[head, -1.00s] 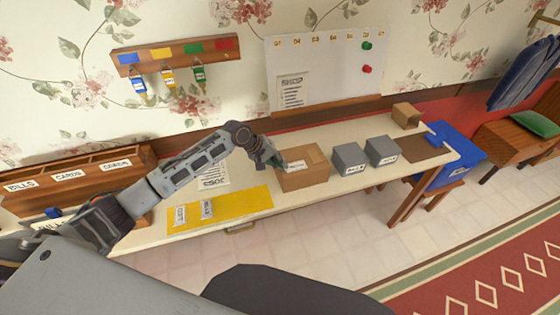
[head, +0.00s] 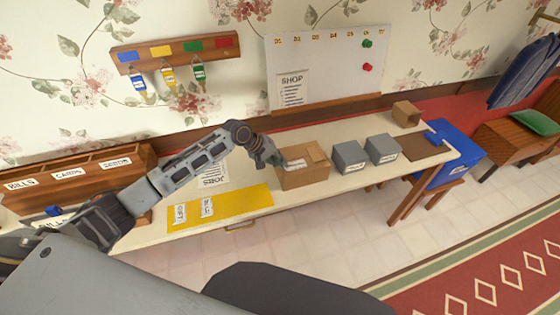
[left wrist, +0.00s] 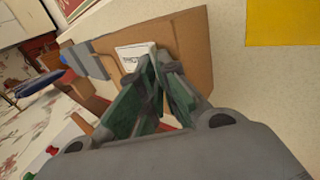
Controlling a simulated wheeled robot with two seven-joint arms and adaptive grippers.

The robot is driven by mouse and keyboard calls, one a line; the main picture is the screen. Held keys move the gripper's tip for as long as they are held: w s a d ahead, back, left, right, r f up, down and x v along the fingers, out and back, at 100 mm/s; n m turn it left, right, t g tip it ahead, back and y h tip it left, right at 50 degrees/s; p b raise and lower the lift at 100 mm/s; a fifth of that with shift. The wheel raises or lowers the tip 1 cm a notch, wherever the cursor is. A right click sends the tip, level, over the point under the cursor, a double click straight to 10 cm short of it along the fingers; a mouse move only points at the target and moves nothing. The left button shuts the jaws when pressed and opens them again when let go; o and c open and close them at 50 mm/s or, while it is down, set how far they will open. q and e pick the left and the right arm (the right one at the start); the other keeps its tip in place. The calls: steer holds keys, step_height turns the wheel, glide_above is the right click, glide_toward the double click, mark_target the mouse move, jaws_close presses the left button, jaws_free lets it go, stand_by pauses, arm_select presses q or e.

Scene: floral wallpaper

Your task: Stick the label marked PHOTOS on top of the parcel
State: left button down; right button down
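The parcel (head: 303,180) is a brown cardboard box on the long table; its top (left wrist: 190,50) fills the middle of the left wrist view. A white label (head: 296,164) is at the top of the parcel; its print is only partly readable in the left wrist view (left wrist: 132,57). My left gripper (head: 280,161) is at the parcel's left upper side. Its green-padded fingers (left wrist: 157,60) come together on the label's near end and hide that end. I cannot tell whether the label lies fully flat. My right gripper is out of view.
A yellow mat (head: 240,203) with two white labels lies left of the parcel. Two grey boxes (head: 349,157) (head: 382,149) stand close to its right. A small brown box (head: 406,114), blue bin (head: 455,150), whiteboard (head: 330,65) and wooden sorter (head: 80,178) are farther off.

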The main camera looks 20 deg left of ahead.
arm_select(q)
steer(key=shift+f, duration=0.4)
stand_by(0.9)
steer(key=c, duration=1.6)
jaws_free()
steer(key=o, duration=0.6)
steer(key=shift+r, duration=0.1)
steer(key=p+v, duration=0.5)
steer(key=v, duration=0.2)
steer(key=shift+p, duration=0.35)
